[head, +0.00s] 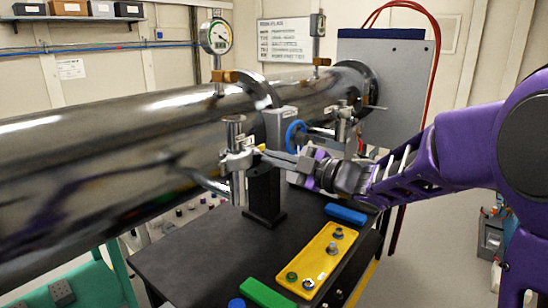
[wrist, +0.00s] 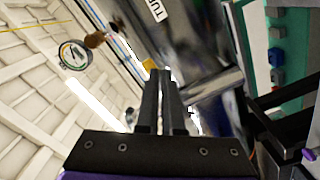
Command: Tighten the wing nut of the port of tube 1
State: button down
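A large shiny steel tube (head: 130,128) runs across the head view. A port with a metal clamp (head: 238,160) stands on its near side. A small yellow piece (head: 261,147) shows by this clamp; whether it is the wing nut is unclear. My gripper (head: 268,154) reaches in from the right, its fingertips close to the clamp. In the wrist view the two dark fingers (wrist: 166,78) are close together with a narrow gap. A small yellow piece (wrist: 150,64) shows just beside their tips. I cannot see whether anything is between them.
A second port fitting (head: 343,124) and a blue ring handle (head: 295,135) lie further along the tube. A dial gauge (head: 216,37) stands above it. A dark cart (head: 200,245) below carries a yellow tray (head: 318,258) with bolts, a blue block (head: 346,214) and a green block (head: 267,293).

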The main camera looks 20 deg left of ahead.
jog(key=shift+d, duration=0.1)
jog(key=c, duration=1.3)
grip_release()
jog(key=b+v, duration=0.1)
jog(key=v, duration=1.6)
jog(key=shift+d, duration=0.2)
